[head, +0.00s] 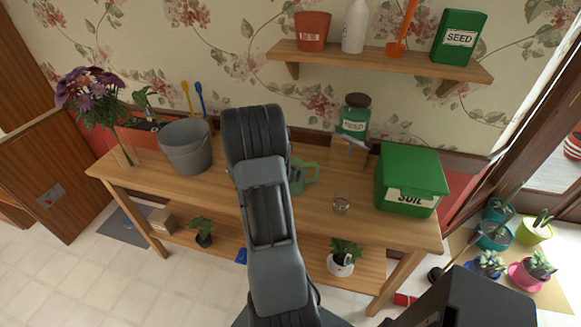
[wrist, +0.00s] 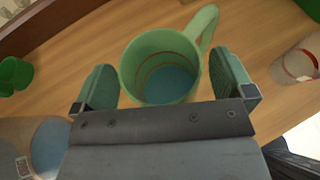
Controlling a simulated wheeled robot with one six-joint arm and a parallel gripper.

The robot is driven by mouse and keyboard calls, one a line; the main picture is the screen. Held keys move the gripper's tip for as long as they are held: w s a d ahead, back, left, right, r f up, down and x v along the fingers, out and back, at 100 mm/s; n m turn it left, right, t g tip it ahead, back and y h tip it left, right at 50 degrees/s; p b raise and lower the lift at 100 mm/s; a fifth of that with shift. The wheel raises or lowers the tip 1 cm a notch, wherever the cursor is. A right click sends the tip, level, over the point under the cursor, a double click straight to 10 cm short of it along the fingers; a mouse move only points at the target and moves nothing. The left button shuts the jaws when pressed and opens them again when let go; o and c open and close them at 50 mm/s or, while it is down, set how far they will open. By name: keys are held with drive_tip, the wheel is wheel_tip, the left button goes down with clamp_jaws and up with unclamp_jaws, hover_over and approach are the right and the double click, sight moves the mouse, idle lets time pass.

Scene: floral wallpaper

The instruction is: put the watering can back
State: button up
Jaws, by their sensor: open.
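A green can with a loop handle (head: 303,176) stands upright on the wooden bench, partly hidden behind my arm in the head view. In the wrist view the green can (wrist: 162,66) shows from above, with an open round top, a blue inside bottom and its handle to the upper right. No spout is visible. My gripper (wrist: 164,84) is open, with one green-padded finger on each side of the can. A small gap shows at each side. My arm hides the gripper in the head view.
A wall shelf (head: 380,61) holds a red pot, white bottle, orange trowel and seed box.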

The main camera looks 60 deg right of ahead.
drive_tip(key=shift+r, duration=0.2)
drive_tip(key=a+r+m+t+y, duration=0.2)
drive_tip(key=a+r+m+y, duration=0.2)
drive_tip(key=a, duration=1)
drive_tip(key=a+r+m+t+y, duration=0.1)
drive_tip(key=a+r+m+y, duration=0.4)
drive_tip(key=a, duration=0.9)
drive_tip(key=s+a+r+m+t+y, duration=0.1)
drive_tip(key=a+r+m+y, duration=0.3)
drive_tip(key=a+m, duration=0.4)
drive_tip(key=a+t, duration=0.1)
drive_tip(key=a, duration=0.5)
drive_tip(key=shift+a+r+t+b, duration=0.3)
drive_tip(key=shift+r, duration=0.05)
